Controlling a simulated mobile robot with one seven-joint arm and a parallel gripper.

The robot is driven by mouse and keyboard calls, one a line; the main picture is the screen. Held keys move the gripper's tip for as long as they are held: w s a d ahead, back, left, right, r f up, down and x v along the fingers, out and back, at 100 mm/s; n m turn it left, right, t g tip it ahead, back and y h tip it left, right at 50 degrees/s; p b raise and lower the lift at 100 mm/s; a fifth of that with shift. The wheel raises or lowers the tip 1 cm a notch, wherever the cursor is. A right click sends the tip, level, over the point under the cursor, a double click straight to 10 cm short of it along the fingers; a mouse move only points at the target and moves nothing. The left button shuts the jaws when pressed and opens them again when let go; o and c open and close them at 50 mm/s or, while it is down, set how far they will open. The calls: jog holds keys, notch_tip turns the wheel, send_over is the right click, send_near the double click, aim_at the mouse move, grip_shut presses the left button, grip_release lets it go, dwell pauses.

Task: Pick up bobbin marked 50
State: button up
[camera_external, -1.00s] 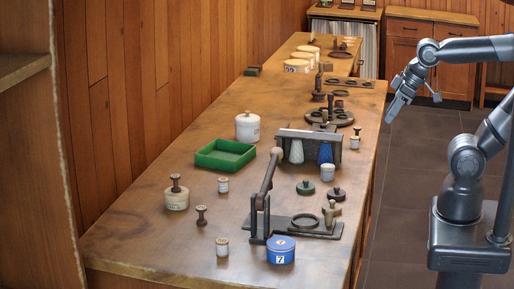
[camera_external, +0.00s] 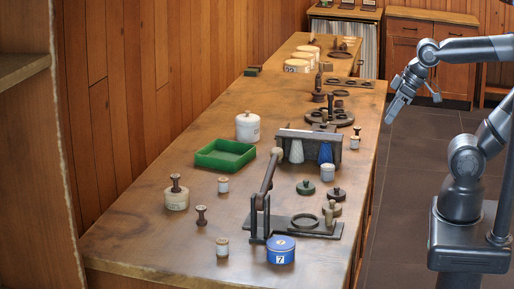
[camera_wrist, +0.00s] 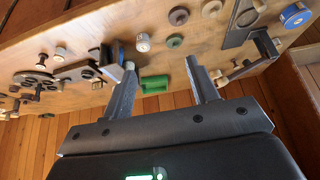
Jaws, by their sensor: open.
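A small dark spool (camera_external: 201,215) stands between the first two. My gripper (camera_external: 391,117) is off the bench's right side, raised and apart from everything. In the wrist view my gripper (camera_wrist: 160,63) has its fingers wide apart with nothing held; the bench lies beyond them.
A green tray (camera_external: 208,163) sits mid-bench, with a white lidded jar (camera_external: 248,127) behind it. A lever press (camera_external: 264,195) and a blue tin (camera_external: 281,251) marked 7 stand at the front. A dark rack (camera_external: 309,145) holds white and blue cones. Open floor (camera_external: 405,190) lies right of the bench.

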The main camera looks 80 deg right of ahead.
jog(key=w+a+r, duration=0.2)
jog(key=w+a, duration=0.1)
jog(key=w, duration=0.4)
jog(key=w+a+r, duration=0.1)
jog(key=w+a, duration=0.3)
jog(key=w, duration=0.2)
jog(key=w+a+f, duration=0.2)
jog(key=w+a, duration=0.3)
jog(key=a, duration=0.2)
jog(key=w+a+f+n, duration=0.1)
jog(key=w+a+f, duration=0.1)
jog(key=w+a, duration=0.4)
jog(key=w+a+f+n+g+y, duration=0.1)
jog(key=w+a+f, duration=0.1)
jog(key=w+a, duration=0.3)
jog(key=shift+w+a+f, duration=0.15)
jog(key=shift+w+a, duration=0.05)
jog(key=shift+a, duration=0.5)
jog(key=shift+w+a+f, duration=0.1)
jog(key=shift+w+a, duration=0.1)
jog(key=shift+a, duration=0.45)
send_near(223, 241)
jog(key=shift+n, duration=0.4)
jog(key=x, duration=1)
jog(key=shift+w+f, duration=0.1)
jog(key=shift+f, duration=0.05)
jog(key=c, duration=1)
